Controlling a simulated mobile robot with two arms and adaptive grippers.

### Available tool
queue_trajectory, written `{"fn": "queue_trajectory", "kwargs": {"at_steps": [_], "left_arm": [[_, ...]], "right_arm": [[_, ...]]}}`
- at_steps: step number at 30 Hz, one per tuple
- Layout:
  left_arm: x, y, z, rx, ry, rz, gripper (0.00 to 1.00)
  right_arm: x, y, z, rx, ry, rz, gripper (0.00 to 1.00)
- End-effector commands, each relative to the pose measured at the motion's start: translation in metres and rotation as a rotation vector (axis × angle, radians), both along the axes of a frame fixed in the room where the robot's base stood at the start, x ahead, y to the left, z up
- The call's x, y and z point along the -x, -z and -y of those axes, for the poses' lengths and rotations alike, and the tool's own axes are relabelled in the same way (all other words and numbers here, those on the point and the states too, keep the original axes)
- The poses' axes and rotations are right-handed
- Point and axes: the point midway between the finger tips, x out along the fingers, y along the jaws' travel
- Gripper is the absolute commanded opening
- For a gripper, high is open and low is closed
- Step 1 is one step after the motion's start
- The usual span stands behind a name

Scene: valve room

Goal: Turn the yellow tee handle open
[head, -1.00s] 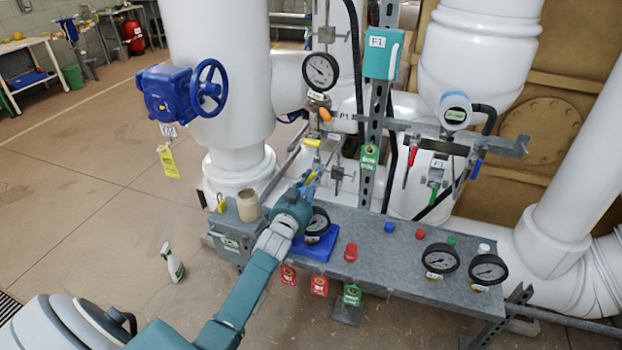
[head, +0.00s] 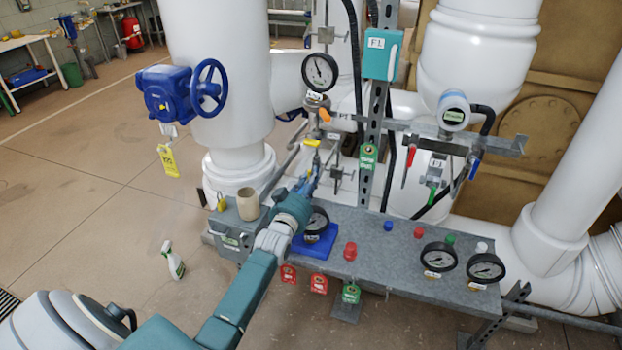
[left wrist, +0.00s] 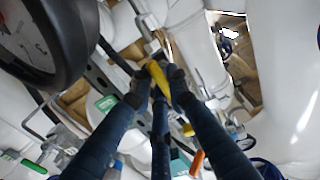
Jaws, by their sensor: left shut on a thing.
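The yellow tee handle (head: 313,143) is on the small pipework below the upright round gauge (head: 320,72). In the left wrist view the yellow handle (left wrist: 158,76) lies between the fingertips of my left gripper (left wrist: 160,84), which is shut on it. In the head view my left gripper (head: 309,172) reaches up to the handle from below, and its fingers partly hide the valve under it. My right gripper is not in view.
A grey bench (head: 385,258) with red, blue and green caps and gauges stands to the right of my arm. A blue handwheel (head: 208,88) is at the left. A beige cup (head: 248,204) stands close left of my wrist.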

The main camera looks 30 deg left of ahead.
Motion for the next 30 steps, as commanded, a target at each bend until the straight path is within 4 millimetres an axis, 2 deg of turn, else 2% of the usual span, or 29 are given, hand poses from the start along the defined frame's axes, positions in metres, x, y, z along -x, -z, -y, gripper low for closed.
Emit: {"fn": "queue_trajectory", "kwargs": {"at_steps": [11, 12, 15, 25, 30], "left_arm": [[0.001, 0.003, 0.001, 0.008, 0.000, -0.003, 0.00], [0.001, 0.003, 0.001, 0.008, 0.000, -0.003, 0.18], [0.001, 0.003, 0.001, 0.008, 0.000, -0.003, 0.36], [0.003, 0.001, 0.001, 0.005, 0.000, -0.001, 0.36], [0.024, 0.002, 0.006, 0.005, 0.000, -0.001, 0.36]], "right_arm": [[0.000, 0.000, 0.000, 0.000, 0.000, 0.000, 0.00], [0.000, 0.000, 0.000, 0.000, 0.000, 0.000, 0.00], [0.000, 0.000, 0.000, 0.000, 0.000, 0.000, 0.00], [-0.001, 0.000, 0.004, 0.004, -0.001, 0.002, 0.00], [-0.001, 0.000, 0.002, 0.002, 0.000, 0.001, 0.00]]}}
